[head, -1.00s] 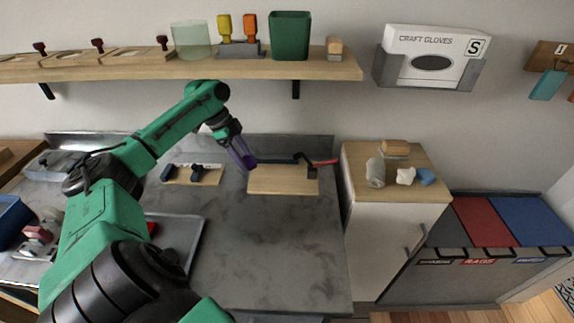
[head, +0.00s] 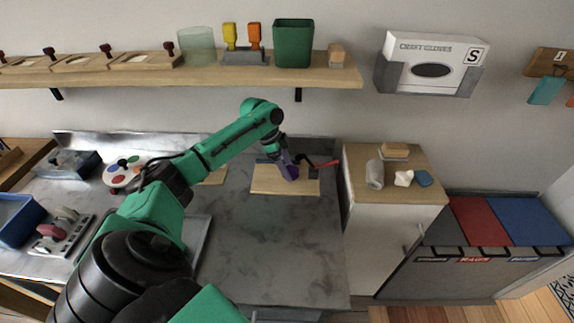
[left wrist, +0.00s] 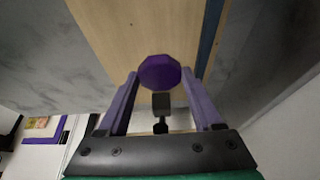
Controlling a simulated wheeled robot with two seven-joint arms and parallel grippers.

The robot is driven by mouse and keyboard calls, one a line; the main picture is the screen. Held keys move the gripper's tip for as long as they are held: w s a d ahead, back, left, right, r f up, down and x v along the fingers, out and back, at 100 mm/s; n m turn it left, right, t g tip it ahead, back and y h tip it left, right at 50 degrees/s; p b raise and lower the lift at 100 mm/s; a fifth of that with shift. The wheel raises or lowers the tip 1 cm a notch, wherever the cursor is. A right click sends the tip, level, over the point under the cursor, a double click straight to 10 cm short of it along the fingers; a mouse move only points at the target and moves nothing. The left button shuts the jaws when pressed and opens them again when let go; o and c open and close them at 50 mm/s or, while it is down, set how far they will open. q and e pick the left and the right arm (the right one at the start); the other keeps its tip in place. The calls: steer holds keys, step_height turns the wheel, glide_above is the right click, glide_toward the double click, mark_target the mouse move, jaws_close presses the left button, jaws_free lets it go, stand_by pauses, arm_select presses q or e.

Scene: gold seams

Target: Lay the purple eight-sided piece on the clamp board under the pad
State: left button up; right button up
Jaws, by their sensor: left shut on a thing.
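The purple eight-sided piece (left wrist: 159,72) shows face-on in the left wrist view, between the fingertips of my left gripper (left wrist: 160,77), which is shut on it. The clamp board (head: 275,188) is a pale wooden board on the grey counter; its bare wood (left wrist: 130,30) also shows in the left wrist view. In the head view my left gripper (head: 289,172) is over the board, beside the clamp with its red handle (head: 328,164). A black clamp part (left wrist: 161,104) shows between my fingers. I cannot tell whether the piece touches the board. My right gripper is not in view.
A white cabinet (head: 385,220) with small items on top stands right of the board. A shelf (head: 190,76) with a green bin (head: 293,43) hangs above. A paint palette (head: 122,172) and a blue tray (head: 20,220) are at left. The counter in front of the board is clear.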

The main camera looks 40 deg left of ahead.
arm_select(q)
steer(key=o, duration=1.1)
steer(key=shift+o, duration=0.2)
steer(key=v, duration=0.2)
steer(key=shift+a+r, duration=0.15)
steer(key=shift+r, duration=0.15)
steer(key=s+a+b, duration=0.1)
steer(key=s+a, duration=0.1)
steer(key=a, duration=0.1)
steer(key=s+a+b, duration=0.1)
steer(key=s+a, duration=0.2)
steer(key=s+a+b, duration=0.1)
steer(key=s+a, duration=0.1)
steer(key=a, duration=0.1)
steer(key=shift+s+a+r, duration=0.25)
steer(key=shift+a, duration=0.05)
